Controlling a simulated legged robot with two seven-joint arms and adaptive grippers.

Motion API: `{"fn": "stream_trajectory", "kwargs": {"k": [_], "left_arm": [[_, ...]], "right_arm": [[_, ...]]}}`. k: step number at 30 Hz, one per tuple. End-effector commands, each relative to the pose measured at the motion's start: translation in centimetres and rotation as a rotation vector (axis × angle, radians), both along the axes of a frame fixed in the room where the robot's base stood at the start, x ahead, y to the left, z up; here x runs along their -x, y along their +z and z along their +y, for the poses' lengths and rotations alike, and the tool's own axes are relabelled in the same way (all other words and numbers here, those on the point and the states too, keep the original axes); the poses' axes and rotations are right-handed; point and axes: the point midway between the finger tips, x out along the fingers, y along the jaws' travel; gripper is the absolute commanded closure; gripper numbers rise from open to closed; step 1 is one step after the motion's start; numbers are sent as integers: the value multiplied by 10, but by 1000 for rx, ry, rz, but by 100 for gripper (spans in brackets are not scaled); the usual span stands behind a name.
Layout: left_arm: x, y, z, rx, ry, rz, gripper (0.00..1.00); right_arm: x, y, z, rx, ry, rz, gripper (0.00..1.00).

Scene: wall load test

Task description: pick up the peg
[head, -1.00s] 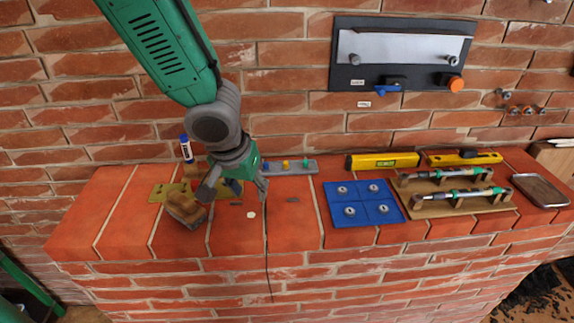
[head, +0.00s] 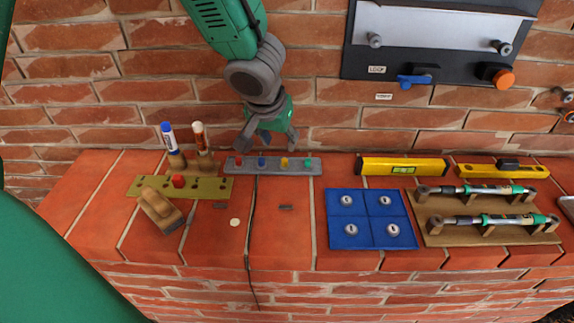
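A grey strip (head: 298,167) on the brick ledge holds a row of small pegs: a red peg (head: 238,160), a blue peg (head: 262,162), a yellow peg (head: 284,162) and a green peg (head: 308,162). Another red peg (head: 178,181) stands in an olive plate (head: 215,188) to the left. I cannot tell which peg the task means. My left gripper (head: 267,141) is open, fingers spread and pointing down, with nothing seen between them. It shows over the strip's back edge, near the red and blue pegs; its height is unclear. My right gripper is out of view.
A wooden block-like tool (head: 160,210) lies by the olive plate, with two markers in holders behind. A dark cable (head: 250,225) runs down the ledge. A blue tray (head: 370,219), yellow levels (head: 403,166) and a wooden rack (head: 440,232) fill the right. A panel hangs above.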

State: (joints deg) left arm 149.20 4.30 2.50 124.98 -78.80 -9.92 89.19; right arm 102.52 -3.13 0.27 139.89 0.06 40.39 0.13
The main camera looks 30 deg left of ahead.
Motion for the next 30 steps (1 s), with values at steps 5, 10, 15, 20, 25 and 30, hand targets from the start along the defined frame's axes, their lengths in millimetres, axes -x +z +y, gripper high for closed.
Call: {"fn": "stream_trajectory", "kwargs": {"k": [5,10,15,20,25,30], "left_arm": [[-12,-29,2,-1,-1,2,63],[-15,-37,3,0,0,1,63],[-22,-58,5,1,-1,3,63],[-30,-78,7,1,0,3,63],[-33,-82,8,1,0,1,63],[-33,-82,8,1,0,0,66]], "right_arm": [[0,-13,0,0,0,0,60],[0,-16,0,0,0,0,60],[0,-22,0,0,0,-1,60],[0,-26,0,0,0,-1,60],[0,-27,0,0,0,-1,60],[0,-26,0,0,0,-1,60]]}}
